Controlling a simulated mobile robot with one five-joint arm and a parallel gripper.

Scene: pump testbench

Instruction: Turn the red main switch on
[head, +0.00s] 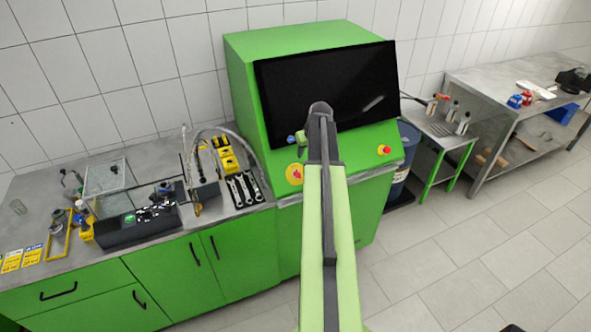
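The red main switch (296,173) is a red knob on a round yellow plate. It sits on the sloped front panel of the green cabinet (285,45), below the left part of the black screen (285,85). My arm rises from the bottom of the head view and ends in front of the screen, just right of the switch. The knob's exact setting is too small to read. No contact with the switch shows.
A small red button (384,150) on yellow sits on the panel's right side. A blue spot (291,139) shows above the switch. A bench (140,240) with tools and wrenches (243,190) adjoins on the left. A blue drum (405,160) and metal tables (480,85) stand right. Floor is clear at right.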

